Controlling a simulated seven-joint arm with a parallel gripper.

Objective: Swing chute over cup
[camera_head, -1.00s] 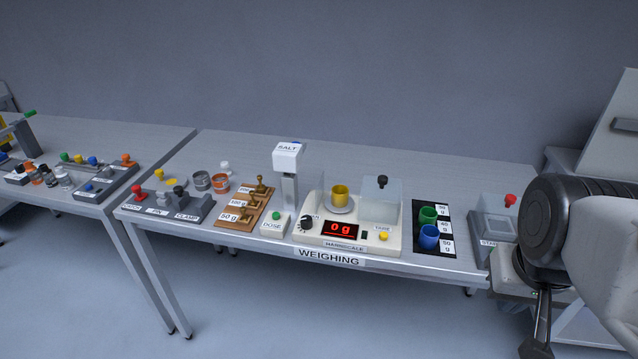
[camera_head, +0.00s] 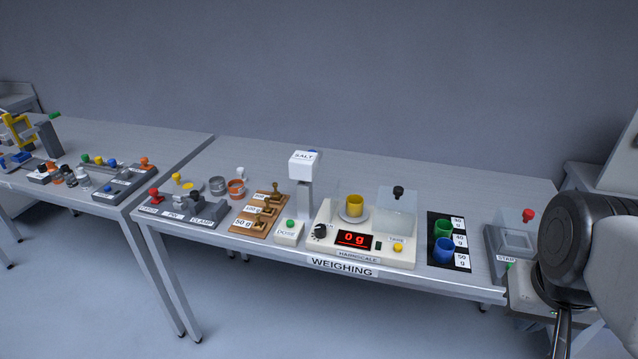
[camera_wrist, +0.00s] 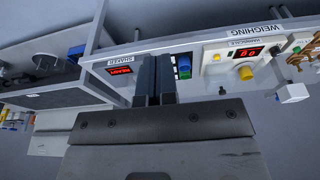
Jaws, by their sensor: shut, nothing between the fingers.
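The white salt hopper (camera_head: 304,165), labelled SALT, stands on a grey post behind the DOSE box. No separate chute can be made out beneath it. The yellow cup (camera_head: 355,205) stands upright on the scale's round pan, to the right of the hopper post. The scale (camera_head: 362,256) reads 0 g. My gripper (camera_head: 562,340) is at the lower right, well away from hopper and cup, partly cut off by the frame. In the wrist view my gripper (camera_wrist: 155,75) is shut and empty. The cup (camera_wrist: 246,72) and hopper (camera_wrist: 292,93) show upside down there at the right.
A clear box with a black knob (camera_head: 398,208) stands beside the cup. Green and blue cups (camera_head: 444,250) sit on a black mat. A red-knobbed station (camera_head: 515,240) is near my arm. Brass weights (camera_head: 268,205) lie left of the hopper. The table's back strip is clear.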

